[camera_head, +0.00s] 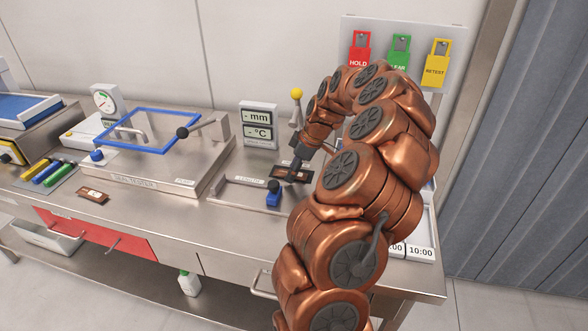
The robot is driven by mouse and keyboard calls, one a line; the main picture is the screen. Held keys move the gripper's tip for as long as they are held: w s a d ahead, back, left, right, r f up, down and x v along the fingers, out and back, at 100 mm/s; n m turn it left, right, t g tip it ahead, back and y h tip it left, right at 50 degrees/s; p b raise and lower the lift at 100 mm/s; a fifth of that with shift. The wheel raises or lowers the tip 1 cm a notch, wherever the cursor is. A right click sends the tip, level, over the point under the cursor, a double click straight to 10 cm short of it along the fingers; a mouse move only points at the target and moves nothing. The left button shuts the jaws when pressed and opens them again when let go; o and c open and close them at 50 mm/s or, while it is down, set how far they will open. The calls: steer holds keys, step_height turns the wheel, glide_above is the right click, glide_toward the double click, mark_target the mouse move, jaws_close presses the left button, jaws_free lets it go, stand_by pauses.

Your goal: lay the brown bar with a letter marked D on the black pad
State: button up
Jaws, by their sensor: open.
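A brown bar (301,175) lies at the station right of the middle of the bench, under my gripper. A dark edge shows around it, which looks like the black pad (275,172). The bar appears to rest on the pad, but my gripper partly covers both. My gripper (297,166) is open and points down at the bar; I cannot tell whether the fingers touch it. A second brown bar (92,195) lies flat near the bench's front left edge. The letters on both bars are too small to read.
A steel machine with a blue-framed lid (150,148) and a black-knobbed lever (183,132) stands left of the station. A blue knob (274,193) is in front of the pad. Displays (258,116) and a yellow-topped post (297,95) stand behind. Coloured tubes (48,172) lie left.

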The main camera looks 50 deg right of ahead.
steer(key=b+v, duration=0.2)
steer(key=v, duration=1)
steer(key=shift+r, duration=0.15)
steer(key=a+r+g, duration=0.3)
steer(key=a, duration=2.6)
steer(key=s+a+f+m+g, duration=0.1)
steer(key=s+a+f, duration=0.2)
steer(key=s, duration=0.4)
steer(key=s+a+f+m+g+h, duration=0.1)
steer(key=s+a+f+m, duration=0.1)
steer(key=s, duration=0.5)
steer(key=s+a+f+m+h, duration=0.1)
steer(key=s+a+f+m, duration=0.1)
steer(key=s+a+f, duration=0.2)
steer(key=s+a, duration=0.1)
steer(key=s, duration=0.2)
steer(key=shift+s+f+g, duration=0.15)
steer(key=shift+f+g, duration=0.2)
steer(key=shift+g, duration=0.05)
steer(key=shift+a+r, duration=0.1)
step_height(320, 180, up, 2)
steer(key=shift+r+p, duration=0.1)
steer(key=shift+p, duration=1)
